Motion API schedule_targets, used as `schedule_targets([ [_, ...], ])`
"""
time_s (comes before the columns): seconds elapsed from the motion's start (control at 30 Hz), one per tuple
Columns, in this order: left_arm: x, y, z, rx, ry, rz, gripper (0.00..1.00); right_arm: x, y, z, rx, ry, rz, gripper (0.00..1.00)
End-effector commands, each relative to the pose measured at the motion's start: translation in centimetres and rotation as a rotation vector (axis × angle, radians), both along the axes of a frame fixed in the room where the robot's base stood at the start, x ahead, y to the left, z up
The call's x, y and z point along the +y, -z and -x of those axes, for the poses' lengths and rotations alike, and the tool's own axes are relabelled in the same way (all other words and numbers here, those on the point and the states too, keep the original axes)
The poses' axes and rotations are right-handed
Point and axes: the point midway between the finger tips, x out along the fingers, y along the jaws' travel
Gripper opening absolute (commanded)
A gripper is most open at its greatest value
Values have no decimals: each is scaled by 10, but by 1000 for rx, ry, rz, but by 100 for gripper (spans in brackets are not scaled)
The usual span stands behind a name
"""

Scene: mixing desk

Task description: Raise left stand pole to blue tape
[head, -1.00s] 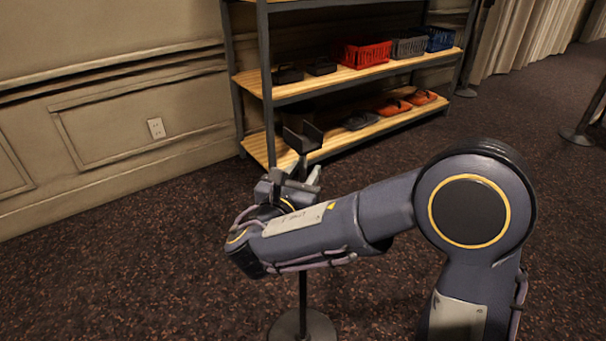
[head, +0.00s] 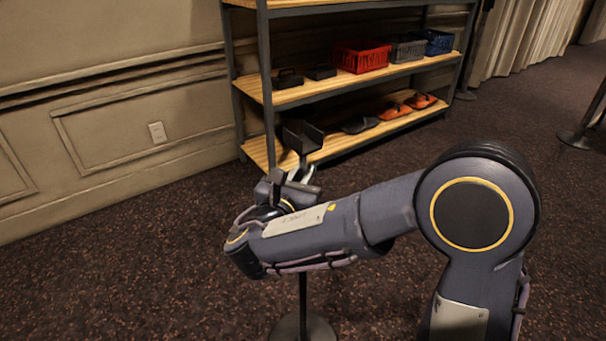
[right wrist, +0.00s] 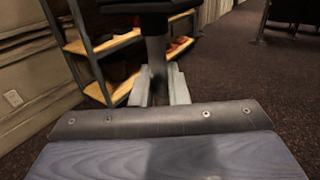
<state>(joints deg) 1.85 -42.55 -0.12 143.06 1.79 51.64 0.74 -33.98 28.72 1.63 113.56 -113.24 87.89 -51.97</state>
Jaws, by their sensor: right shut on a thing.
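The left stand is a thin dark pole (head: 303,291) on a round dark base (head: 303,329) on the carpet. A dark angled top plate (head: 303,138) sits at its upper end. The stand looks upright. My right gripper (head: 301,174) is shut on the pole a short way below the top plate. In the right wrist view the gripper's pale fingers (right wrist: 159,87) sit on both sides of the pole (right wrist: 156,56), with the underside of the top plate (right wrist: 150,5) above. My wrist hides the pole's middle. No blue tape shows. My left gripper is not in view.
A shelf rack (head: 262,82) stands behind the stand, with a red basket (head: 362,55), a grey basket (head: 408,48) and a blue basket (head: 438,42). A panelled wall (head: 110,90) is at the left. Another stand base (head: 575,139) is at the far right. Carpet around is clear.

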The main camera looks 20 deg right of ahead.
Motion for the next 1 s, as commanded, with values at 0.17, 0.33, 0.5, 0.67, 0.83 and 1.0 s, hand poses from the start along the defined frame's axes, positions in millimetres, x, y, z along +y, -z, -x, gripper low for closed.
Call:
schedule_targets([
  [0.17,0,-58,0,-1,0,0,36,0,-69,0,-11,0,-2,0],
  [0.33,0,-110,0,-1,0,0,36,1,-130,0,-13,-1,-2,0],
  [0.5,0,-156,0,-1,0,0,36,0,-186,0,-15,0,-2,0],
  [0.67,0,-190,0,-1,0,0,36,0,-228,0,-15,1,-2,0],
  [0.83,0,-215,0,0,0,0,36,0,-260,-1,-14,1,-1,0],
  [1.0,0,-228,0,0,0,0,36,0,-276,-1,-14,0,-1,0],
])
